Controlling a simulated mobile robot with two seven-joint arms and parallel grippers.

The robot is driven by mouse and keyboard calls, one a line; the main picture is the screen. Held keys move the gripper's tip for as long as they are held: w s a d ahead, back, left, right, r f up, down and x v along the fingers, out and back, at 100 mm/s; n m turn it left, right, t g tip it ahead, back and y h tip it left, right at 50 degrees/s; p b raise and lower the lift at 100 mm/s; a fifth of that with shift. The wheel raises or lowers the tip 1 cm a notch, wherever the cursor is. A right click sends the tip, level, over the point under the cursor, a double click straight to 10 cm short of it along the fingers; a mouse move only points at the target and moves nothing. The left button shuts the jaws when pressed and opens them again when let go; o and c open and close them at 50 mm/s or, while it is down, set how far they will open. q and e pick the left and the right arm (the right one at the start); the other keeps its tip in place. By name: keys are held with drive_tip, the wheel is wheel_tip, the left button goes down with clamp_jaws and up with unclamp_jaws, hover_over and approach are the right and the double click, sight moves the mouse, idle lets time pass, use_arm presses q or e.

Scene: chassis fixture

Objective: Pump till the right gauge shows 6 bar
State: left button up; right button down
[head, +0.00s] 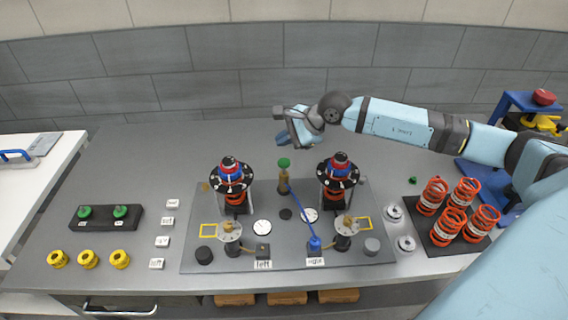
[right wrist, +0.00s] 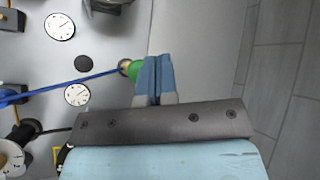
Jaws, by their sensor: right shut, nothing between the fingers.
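The hand pump has a green knob (head: 284,162) on a brass body (head: 283,184) at the back of the grey fixture plate. The knob also shows in the right wrist view (right wrist: 135,70), partly covered by my fingers. A blue hose (head: 300,212) runs from the pump to a blue connector (head: 315,243) by the right label. The right gauge (head: 310,215) has a white dial, also in the wrist view (right wrist: 77,94); its reading is too small to tell. My right gripper (head: 281,139) is shut and empty, above the knob, apparently apart from it. My left gripper is out of view.
Two black-flanged columns (head: 231,180) (head: 338,178) with red springs stand either side of the pump. The left gauge (head: 262,227) lies left of the hose. Orange springs (head: 465,192) stand in a dark tray at right. A black block with green knobs (head: 106,217) lies at left.

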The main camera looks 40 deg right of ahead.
sight(280, 162)
wheel_tip(280, 162, down, 4)
drive_tip(key=shift+f+b, duration=0.1)
drive_tip(key=shift+b, duration=1.15)
idle(1.0)
drive_tip(key=shift+f+b, duration=0.35)
drive_tip(key=shift+b, duration=0.25)
drive_tip(key=shift+f+b, duration=1.25)
drive_tip(key=shift+b, duration=0.1)
idle(0.9)
drive_tip(key=shift+r, duration=0.1)
idle(0.3)
drive_tip(key=shift+r+p, duration=0.35)
drive_tip(key=shift+r, duration=1.25)
